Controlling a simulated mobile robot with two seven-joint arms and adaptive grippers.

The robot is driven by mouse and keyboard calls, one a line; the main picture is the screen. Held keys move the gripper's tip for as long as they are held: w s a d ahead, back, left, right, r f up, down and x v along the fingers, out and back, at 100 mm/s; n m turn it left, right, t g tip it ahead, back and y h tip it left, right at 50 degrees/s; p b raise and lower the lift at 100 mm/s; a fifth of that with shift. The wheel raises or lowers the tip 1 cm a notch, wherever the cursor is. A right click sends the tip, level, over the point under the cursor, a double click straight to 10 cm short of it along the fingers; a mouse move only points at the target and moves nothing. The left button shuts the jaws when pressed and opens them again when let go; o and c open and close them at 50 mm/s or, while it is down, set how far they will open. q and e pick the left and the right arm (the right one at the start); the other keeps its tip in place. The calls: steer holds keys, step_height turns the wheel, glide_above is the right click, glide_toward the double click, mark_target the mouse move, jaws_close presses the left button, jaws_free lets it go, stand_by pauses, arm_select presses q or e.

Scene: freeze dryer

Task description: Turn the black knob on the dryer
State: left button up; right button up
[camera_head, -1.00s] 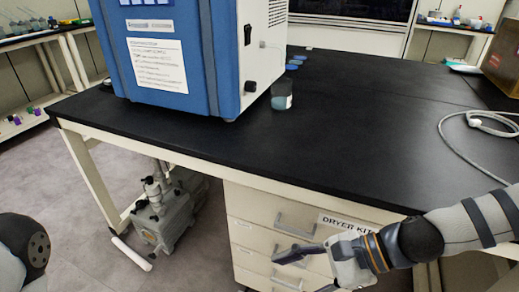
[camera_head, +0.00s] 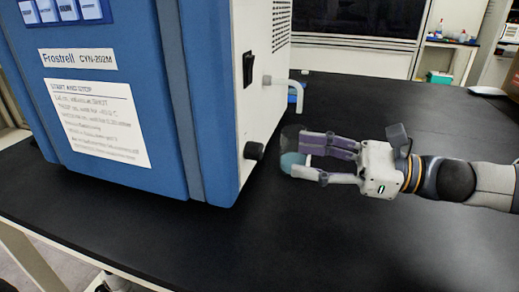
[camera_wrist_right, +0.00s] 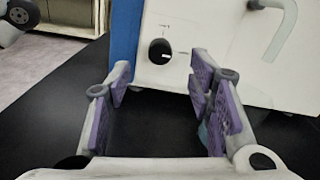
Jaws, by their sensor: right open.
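The blue and white dryer (camera_head: 185,100) stands on the black bench. Its black knob (camera_head: 254,150) is low on the white side panel, near the front edge. The knob also shows in the right wrist view (camera_wrist_right: 160,50), ahead of the fingertips and roughly between their lines. My right gripper (camera_head: 303,156) is open, to the right of the knob, with its fingers pointing at the panel. A gap remains between fingertips and knob, and nothing is held. My left gripper is out of view.
A clear beaker with bluish contents (camera_head: 291,140) stands close by the right fingers, partly hidden by them. A black switch (camera_head: 248,68) and a white bent pipe (camera_head: 292,82) are above the knob. The bench top (camera_head: 340,235) is clear in front.

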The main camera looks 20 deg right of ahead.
mark_target(262, 151)
steer(key=x, duration=0.2)
steer(key=b+x, duration=0.1)
steer(key=x, duration=0.2)
steer(key=b+x, duration=0.1)
steer(key=x, duration=0.1)
steer(key=shift+w+a+f, duration=0.15)
steer(key=shift+a+f, duration=0.1)
steer(key=shift+f, duration=0.15)
steer(key=shift+w+a+r, duration=0.15)
steer(key=shift+w+a, duration=0.1)
steer(key=shift+a, duration=0.05)
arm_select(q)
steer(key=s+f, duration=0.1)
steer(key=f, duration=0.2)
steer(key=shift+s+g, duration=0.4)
arm_select(e)
jaws_close()
